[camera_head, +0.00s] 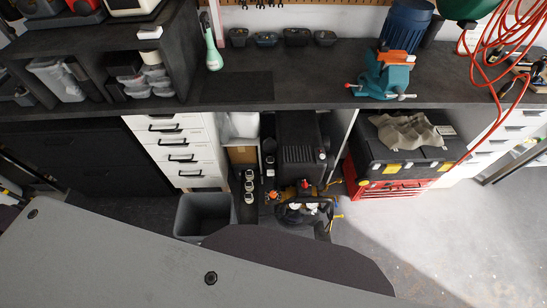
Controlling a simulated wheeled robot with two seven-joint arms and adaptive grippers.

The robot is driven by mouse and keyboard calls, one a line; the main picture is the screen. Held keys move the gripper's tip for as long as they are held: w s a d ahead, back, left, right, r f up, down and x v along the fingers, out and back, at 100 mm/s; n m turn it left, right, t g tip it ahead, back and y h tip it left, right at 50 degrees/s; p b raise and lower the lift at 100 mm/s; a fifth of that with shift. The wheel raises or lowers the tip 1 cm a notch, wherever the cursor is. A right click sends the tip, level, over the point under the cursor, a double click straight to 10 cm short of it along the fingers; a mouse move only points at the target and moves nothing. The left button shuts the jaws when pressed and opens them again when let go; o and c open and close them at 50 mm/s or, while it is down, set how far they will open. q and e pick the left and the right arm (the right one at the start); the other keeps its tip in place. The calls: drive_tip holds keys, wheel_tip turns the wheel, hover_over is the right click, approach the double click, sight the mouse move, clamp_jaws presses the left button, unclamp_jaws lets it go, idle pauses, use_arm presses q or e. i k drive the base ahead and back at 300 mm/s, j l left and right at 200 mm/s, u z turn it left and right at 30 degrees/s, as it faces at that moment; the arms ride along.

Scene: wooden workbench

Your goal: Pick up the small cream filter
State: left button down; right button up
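I cannot pick out a small cream filter for certain in the head view. A small white item (149,32) lies on top of the dark shelf unit at the upper left; it is too small to tell what it is. Several small white-topped items (249,186) stand in a column on the floor below the bench, also too small to identify. Neither of my grippers shows in this view.
Below are white drawers (172,150), a grey bin (202,214) and a black toolbox (375,155) with beige cloth (408,132). Floor at right is open.

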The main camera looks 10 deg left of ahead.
sight(270, 161)
drive_tip(key=k+j+z, duration=0.1)
drive_tip(key=j+z, duration=0.15)
drive_tip(key=k+j+z, duration=0.2)
drive_tip(key=j, duration=0.2)
drive_tip(key=j+z, duration=0.25)
drive_tip(key=k+j, duration=0.05)
drive_tip(key=j, duration=0.05)
